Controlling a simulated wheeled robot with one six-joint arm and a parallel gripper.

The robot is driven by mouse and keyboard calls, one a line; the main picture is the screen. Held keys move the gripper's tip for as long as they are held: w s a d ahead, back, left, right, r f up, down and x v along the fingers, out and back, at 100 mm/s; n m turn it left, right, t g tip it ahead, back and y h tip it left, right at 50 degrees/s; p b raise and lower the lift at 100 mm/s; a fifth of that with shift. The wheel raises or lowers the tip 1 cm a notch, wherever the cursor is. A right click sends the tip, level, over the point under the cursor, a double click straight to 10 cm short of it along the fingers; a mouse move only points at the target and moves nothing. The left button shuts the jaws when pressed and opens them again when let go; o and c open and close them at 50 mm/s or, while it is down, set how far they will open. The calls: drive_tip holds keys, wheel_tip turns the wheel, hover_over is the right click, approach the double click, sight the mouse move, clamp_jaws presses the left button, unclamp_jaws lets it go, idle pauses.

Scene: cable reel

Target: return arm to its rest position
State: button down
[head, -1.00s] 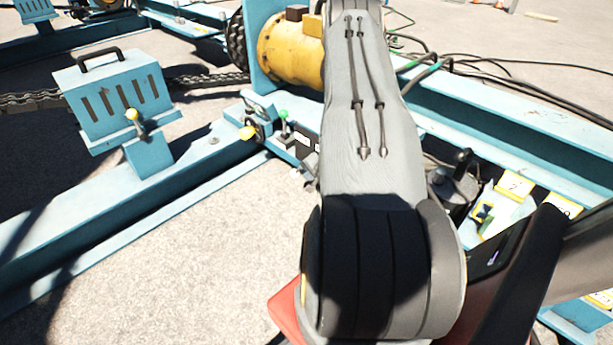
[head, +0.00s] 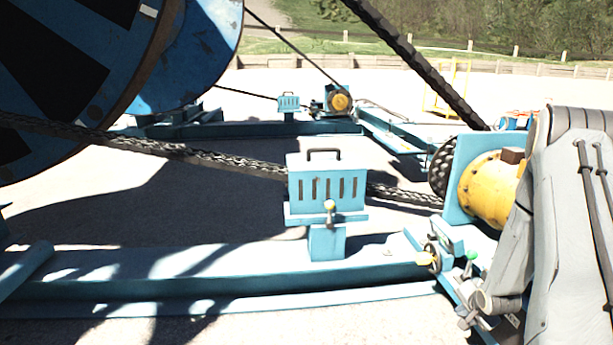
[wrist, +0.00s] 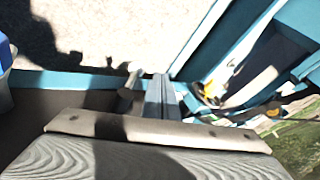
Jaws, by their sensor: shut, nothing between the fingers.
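My gripper (wrist: 162,92) shows in the wrist view as narrow grey fingers beyond a pale plate. The fingers are together with nothing seen between them. My grey arm (head: 575,220) fills the right edge of the head view and hides part of the machine there. I cannot clearly make out the gripper in the head view.
A yellow motor (head: 487,190) stands beside my arm. A blue slotted box (head: 327,180) with a black handle and yellow-knobbed lever sits on a blue beam (head: 200,270). A chain (head: 235,162) runs behind it from a large blue reel (head: 190,60). Pale ground lies in front.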

drive_tip(key=s+a+r+n+g+y, duration=0.15)
drive_tip(key=a+r+n, duration=0.25)
drive_tip(key=a+r, duration=0.85)
drive_tip(key=s+a+r+n+g, duration=0.15)
drive_tip(key=a+r+n, duration=0.25)
drive_tip(key=a+r, duration=0.8)
drive_tip(key=s+a+r+n+g, duration=0.1)
drive_tip(key=s+a+r+n, duration=0.15)
drive_tip(key=s+a, duration=0.45)
drive_tip(key=s+a+r+n+g, duration=0.1)
drive_tip(key=s+a+r+n, duration=0.15)
drive_tip(key=s+a, duration=0.45)
drive_tip(key=s+a+r+n+g+y+p, duration=0.1)
drive_tip(key=s+a+r+n, duration=0.2)
drive_tip(key=s, duration=0.4)
drive_tip(key=s+a+r+n+g, duration=0.1)
drive_tip(key=s+a+r+n, duration=0.1)
drive_tip(key=s+a, duration=0.45)
drive_tip(key=s+d+r+m+p, duration=0.1)
drive_tip(key=d+r+m+p, duration=0.3)
drive_tip(key=d+r+p, duration=0.9)
drive_tip(key=r+p, duration=0.1)
drive_tip(key=p, duration=0.7)
drive_tip(key=shift+r, duration=0.2)
drive_tip(key=shift+s+d+h, duration=0.1)
drive_tip(key=shift+d+h, duration=0.1)
drive_tip(key=shift+h, duration=0.05)
